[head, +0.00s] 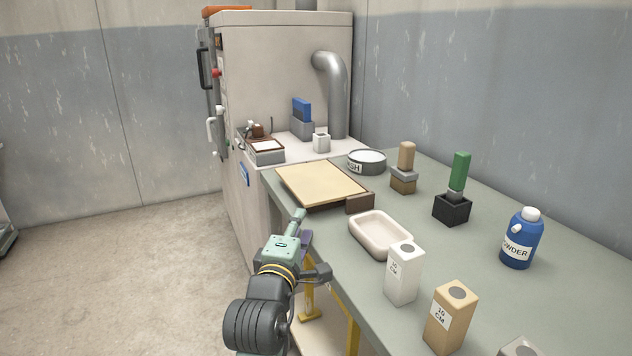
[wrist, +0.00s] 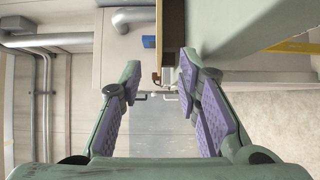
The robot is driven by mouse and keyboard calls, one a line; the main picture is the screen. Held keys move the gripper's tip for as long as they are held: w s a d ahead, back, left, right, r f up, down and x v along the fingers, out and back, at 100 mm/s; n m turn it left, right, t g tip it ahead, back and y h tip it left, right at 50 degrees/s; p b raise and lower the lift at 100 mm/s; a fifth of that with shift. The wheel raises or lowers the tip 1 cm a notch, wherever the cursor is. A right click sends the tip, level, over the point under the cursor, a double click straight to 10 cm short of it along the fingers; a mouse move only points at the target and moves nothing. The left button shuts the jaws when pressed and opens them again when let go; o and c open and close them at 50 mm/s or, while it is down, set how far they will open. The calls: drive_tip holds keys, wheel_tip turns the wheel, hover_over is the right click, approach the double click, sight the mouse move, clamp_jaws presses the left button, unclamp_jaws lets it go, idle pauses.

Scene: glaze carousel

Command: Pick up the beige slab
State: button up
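A cream dish (head: 380,234), a white block (head: 404,273) and a tan block (head: 451,317) stand nearer. A round tin (head: 367,161) is behind the slab. The kiln (head: 275,75) is at the back.

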sight(307, 205)
drive_tip(key=p+x, duration=0.1)
drive_tip(key=x, duration=0.7)
drive_tip(key=shift+w, duration=0.1)
drive_tip(key=shift+a, duration=0.1)
clamp_jaws()
idle(0.6)
drive_tip(key=shift+r, duration=0.1)
